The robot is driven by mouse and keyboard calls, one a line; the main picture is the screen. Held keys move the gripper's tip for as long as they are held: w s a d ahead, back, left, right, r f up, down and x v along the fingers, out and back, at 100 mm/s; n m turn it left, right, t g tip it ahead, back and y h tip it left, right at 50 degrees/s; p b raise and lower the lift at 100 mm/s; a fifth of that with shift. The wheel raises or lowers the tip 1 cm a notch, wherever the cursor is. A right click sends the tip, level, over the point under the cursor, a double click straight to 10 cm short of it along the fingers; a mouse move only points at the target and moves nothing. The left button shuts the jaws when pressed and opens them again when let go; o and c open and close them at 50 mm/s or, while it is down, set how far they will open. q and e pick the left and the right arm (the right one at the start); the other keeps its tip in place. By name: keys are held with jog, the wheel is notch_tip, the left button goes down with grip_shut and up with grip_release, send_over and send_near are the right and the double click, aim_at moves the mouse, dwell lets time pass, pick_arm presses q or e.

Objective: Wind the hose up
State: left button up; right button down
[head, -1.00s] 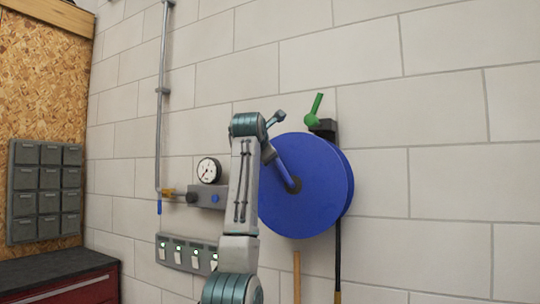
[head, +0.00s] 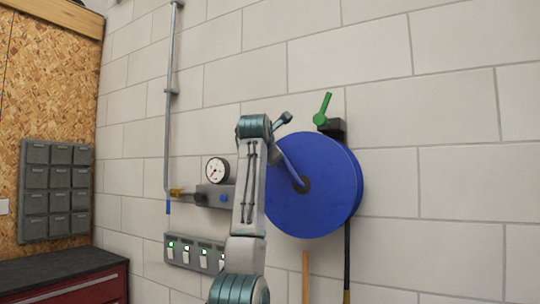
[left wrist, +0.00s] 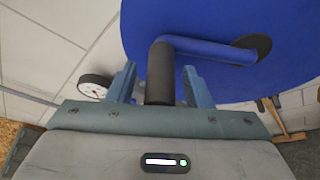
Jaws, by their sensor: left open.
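A blue hose reel (head: 335,195) is mounted on the wall. Its blue crank (head: 290,167) runs from the dark hub up and left. In the left wrist view the crank (left wrist: 205,50) ends in a black handle (left wrist: 160,75). My left gripper (left wrist: 161,87) is open, with one finger on each side of the black handle and gaps visible. In the head view my left arm covers the reel's left edge and the crank's end. The black hose (head: 347,250) hangs straight down below the reel. My right gripper is not in view.
A green lever (head: 323,108) sits above the reel. To the left are a gauge (head: 217,170), a pipe (head: 169,100) and a switch panel (head: 182,250). A wooden handle (head: 306,275) stands below the reel. Grey bins (head: 55,190) hang above a red cabinet (head: 75,292).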

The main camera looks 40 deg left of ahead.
pick_arm(q)
jog(key=shift+s+d, duration=0.2)
jog(key=shift+s, duration=0.05)
jog(key=b+v, duration=0.3)
jog(key=v, duration=0.7)
jog(key=shift+b, duration=0.35)
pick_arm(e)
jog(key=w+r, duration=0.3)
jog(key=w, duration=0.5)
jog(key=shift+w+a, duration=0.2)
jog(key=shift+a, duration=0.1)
pick_arm(q)
jog(key=shift+s+a, duration=0.1)
